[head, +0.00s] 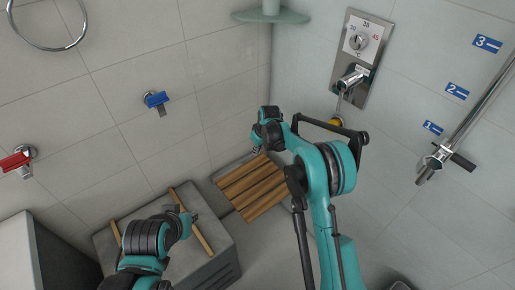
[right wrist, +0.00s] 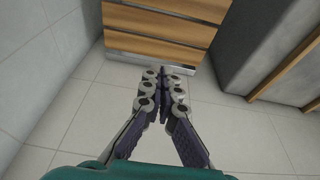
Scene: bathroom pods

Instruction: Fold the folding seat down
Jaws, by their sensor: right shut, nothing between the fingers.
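The folding seat (head: 255,188) has brown wooden slats and sits low at the corner. Its slats face up toward the head camera, and it looks lowered, out from the wall. In the right wrist view the seat (right wrist: 155,45) shows slats and a pale metal edge above the floor. My right gripper (head: 257,146) is above the seat's far end in the head view. In its wrist view the right gripper (right wrist: 163,80) has its fingers together and empty; contact with the seat cannot be judged. My left gripper (head: 188,212) is over the grey bench; its opening is unclear.
A grey bench (head: 218,268) with wooden bars stands left of the seat. A shower control panel (head: 363,45) and a rail (head: 485,105) are on the right wall. Blue (head: 157,100) and red (head: 17,160) fixtures are on the left wall. Tiled floor (right wrist: 245,125) is open near the seat.

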